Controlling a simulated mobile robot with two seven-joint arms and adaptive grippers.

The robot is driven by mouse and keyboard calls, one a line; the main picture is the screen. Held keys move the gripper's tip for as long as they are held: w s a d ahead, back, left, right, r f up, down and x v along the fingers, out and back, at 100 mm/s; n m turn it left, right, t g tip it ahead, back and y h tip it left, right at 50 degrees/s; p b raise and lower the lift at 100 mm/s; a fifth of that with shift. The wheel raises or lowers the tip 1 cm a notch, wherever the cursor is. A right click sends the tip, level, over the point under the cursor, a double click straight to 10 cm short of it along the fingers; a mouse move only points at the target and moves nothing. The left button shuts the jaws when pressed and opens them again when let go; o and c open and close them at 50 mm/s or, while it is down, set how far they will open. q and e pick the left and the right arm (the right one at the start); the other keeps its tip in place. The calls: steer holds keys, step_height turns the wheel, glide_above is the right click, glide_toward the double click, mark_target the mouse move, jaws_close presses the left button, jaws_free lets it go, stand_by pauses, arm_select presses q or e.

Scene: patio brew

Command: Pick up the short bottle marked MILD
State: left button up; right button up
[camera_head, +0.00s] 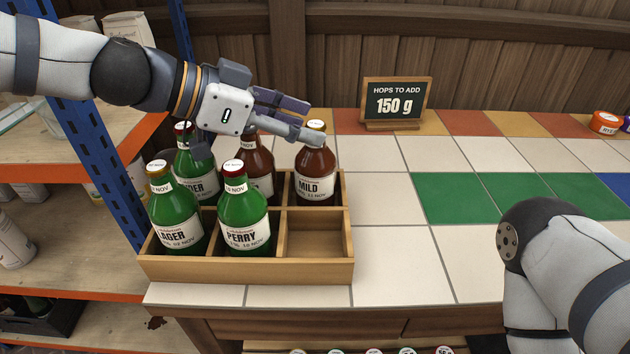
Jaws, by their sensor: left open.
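The short brown bottle marked MILD (316,178) stands upright in the back right compartment of a wooden crate (300,271). It has a white label and a pale yellow cap. My left gripper (314,128) is open at the bottle's top, with its fingers pointing right around the neck and cap area. I cannot tell whether the fingers touch the bottle. The arm and gripper partly hide another brown bottle (262,175) to the left. My right arm shows at the lower right, but its gripper is out of view.
The front right compartment is empty. A sign reading 150 g (395,104) stands behind.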

mark_target(308, 126)
arm_select(q)
steer(key=x, duration=0.3)
steer(key=shift+d+r, duration=0.1)
jaws_close()
